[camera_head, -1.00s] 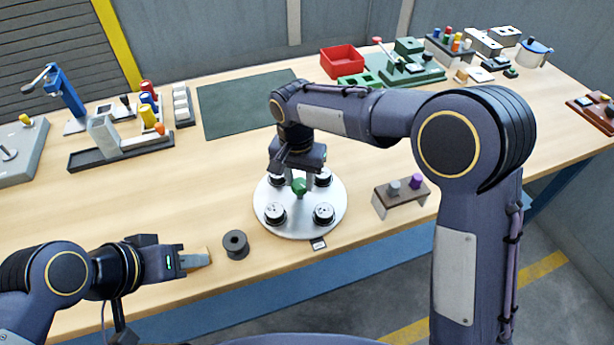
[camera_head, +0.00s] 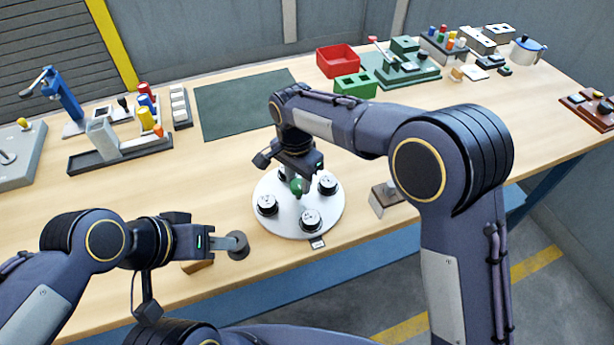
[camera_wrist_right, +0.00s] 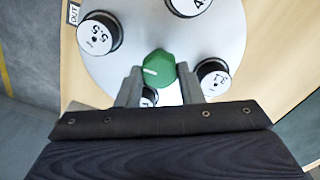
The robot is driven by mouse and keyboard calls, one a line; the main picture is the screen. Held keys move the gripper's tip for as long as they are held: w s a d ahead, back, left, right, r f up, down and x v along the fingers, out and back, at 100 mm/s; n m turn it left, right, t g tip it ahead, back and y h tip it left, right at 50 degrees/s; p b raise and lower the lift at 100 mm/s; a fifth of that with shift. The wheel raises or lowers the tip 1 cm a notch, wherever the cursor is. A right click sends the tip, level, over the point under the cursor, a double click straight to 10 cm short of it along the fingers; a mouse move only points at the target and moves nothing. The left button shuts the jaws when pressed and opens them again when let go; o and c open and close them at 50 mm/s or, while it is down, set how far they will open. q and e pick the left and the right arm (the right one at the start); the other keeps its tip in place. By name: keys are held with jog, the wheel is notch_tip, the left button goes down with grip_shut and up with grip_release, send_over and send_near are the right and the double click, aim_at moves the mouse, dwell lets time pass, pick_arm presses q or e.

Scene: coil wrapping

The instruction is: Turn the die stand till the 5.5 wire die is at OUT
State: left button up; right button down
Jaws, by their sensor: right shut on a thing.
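The die stand is a round white plate (camera_head: 290,228) with black-and-white dies around a green knob (camera_head: 297,187). My right gripper (camera_head: 298,182) is shut on the knob; in the right wrist view its fingers flank the knob (camera_wrist_right: 158,68). The 5.5 wire die (camera_wrist_right: 99,33) sits beside the OUT label (camera_wrist_right: 73,13); in the head view it is the front die (camera_head: 311,219), by the label (camera_head: 317,244). The 3.1 die (camera_wrist_right: 213,76) is across the plate, and another die is mostly hidden by the fingers. My left gripper (camera_head: 228,243) is at a dark spool (camera_head: 239,245); its grip is unclear.
A tan block (camera_head: 197,266) lies under my left gripper. A small stand (camera_head: 385,198) right of the plate is partly hidden by my right arm. The table's front edge is close.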

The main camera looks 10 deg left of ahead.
aim_at(298, 182)
jog(key=shift+r, duration=0.1)
dwell(0.3)
jog(key=c, duration=1)
grip_release()
jog(key=shift+o, duration=0.2)
notch_tip(298, 182, up, 8)
jog(key=shift+f, duration=0.15)
jog(key=shift+w, duration=0.1)
